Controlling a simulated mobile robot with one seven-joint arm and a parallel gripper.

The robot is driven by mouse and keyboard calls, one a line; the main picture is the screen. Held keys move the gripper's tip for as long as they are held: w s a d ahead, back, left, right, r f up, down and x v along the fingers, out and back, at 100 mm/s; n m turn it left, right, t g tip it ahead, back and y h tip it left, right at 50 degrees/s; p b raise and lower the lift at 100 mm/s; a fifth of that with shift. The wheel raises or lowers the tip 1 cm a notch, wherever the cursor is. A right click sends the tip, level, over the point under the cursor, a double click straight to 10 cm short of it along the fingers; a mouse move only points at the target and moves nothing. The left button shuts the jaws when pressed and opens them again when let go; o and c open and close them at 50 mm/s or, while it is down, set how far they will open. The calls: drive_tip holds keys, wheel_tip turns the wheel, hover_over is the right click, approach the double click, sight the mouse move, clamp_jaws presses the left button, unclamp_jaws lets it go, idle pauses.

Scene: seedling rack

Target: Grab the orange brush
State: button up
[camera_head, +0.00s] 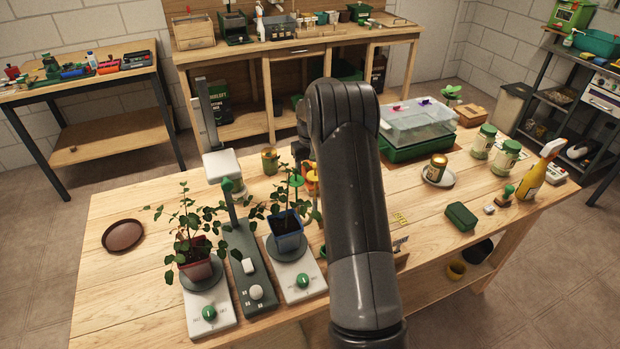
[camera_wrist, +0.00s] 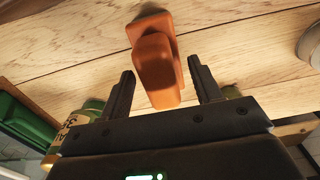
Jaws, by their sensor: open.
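The orange brush (camera_wrist: 155,62) lies on the pale wooden table in the wrist view, its orange body filling the top middle. My gripper (camera_wrist: 162,66) is open, with one dark finger on each side of the brush in the picture. I see gaps between the fingers and the brush; how far the fingertips are from it in depth I cannot tell. In the head view, a bit of orange (camera_head: 311,180) shows beside my dark arm, which hides most of that spot and my gripper. The bristles are not clearly visible.
In the head view, potted plants on scales, a red pot (camera_head: 194,266) and a blue pot (camera_head: 287,238), stand left of my arm. A clear-lidded green propagator (camera_head: 420,125) is behind right. A jar (camera_wrist: 84,122) is close at lower left in the wrist view.

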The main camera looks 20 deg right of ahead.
drive_tip(key=shift+c, duration=0.4)
drive_tip(key=c, duration=1.1)
drive_tip(key=shift+o, duration=0.2)
drive_tip(key=shift+r, duration=0.1)
